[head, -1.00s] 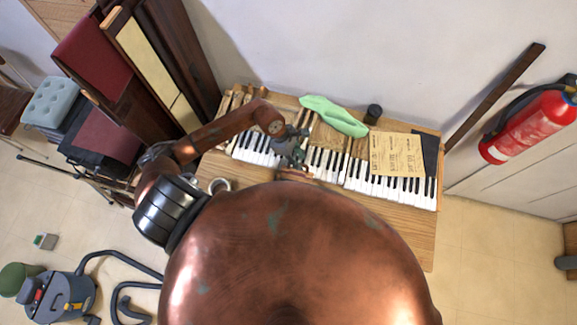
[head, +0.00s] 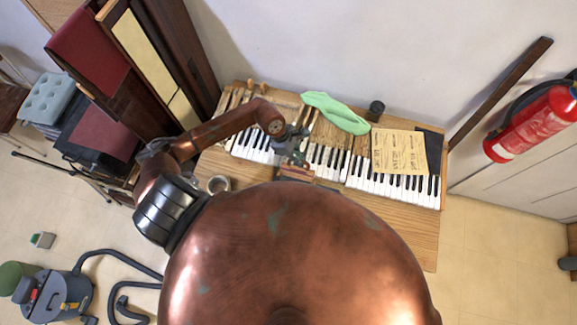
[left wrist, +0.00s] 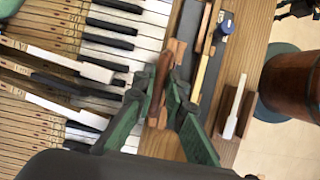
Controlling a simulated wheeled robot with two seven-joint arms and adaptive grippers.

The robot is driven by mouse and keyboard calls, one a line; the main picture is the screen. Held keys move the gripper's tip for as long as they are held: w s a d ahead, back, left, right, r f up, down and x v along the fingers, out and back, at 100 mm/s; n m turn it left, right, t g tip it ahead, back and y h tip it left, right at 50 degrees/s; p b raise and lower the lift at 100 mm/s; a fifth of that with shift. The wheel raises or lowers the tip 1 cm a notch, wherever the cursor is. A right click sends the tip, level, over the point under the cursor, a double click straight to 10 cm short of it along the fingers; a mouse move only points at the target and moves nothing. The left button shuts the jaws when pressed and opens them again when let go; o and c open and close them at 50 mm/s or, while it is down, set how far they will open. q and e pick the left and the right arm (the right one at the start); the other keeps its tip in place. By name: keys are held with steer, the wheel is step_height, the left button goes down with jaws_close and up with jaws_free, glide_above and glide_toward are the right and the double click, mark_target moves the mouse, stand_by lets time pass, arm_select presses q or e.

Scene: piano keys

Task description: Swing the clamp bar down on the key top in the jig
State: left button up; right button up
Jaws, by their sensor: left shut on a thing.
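My left gripper (head: 294,158) is over the front edge of the keyboard, near the middle of the table. In the left wrist view its green fingers (left wrist: 168,100) are shut on a reddish-brown wooden bar (left wrist: 160,86), which seems to be the clamp bar. More brown wood shows below and between the fingers, but they hide much of it, and I cannot tell the bar's exact angle. A white key top (left wrist: 235,108) lies on a small brown wooden block to the right of the gripper; I cannot tell whether this is the jig. My right gripper is not in view.
White and black keys (head: 395,187) run along the wooden table (head: 415,235). A green cloth (head: 335,112), a dark cup (head: 376,108) and printed paper (head: 398,151) lie behind or on them. A tape roll (head: 219,184) is left of the gripper. My body hides the table's front.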

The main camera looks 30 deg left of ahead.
arm_select(q)
steer(key=shift+c, duration=0.2)
steer(key=shift+o, duration=0.2)
steer(key=shift+s+d+r+p, duration=0.15)
steer(key=shift+s+p, duration=0.05)
steer(key=shift+s, duration=0.35)
steer(key=shift+s+d+r+p, duration=0.1)
steer(key=shift+s+r+p, duration=0.1)
steer(key=shift+s, duration=0.35)
steer(key=shift+c, duration=0.2)
steer(key=shift+s, duration=0.1)
steer(key=shift+o, duration=0.2)
steer(key=shift+s+d, duration=0.2)
steer(key=shift+s, duration=0.35)
steer(key=shift+s+d, duration=0.15)
steer(key=shift+s, duration=0.45)
steer(key=shift+c, duration=0.2)
steer(key=shift+s+d+f, duration=0.15)
steer(key=shift+s, duration=0.4)
steer(key=shift+s+d+f, duration=0.15)
steer(key=shift+s, duration=0.4)
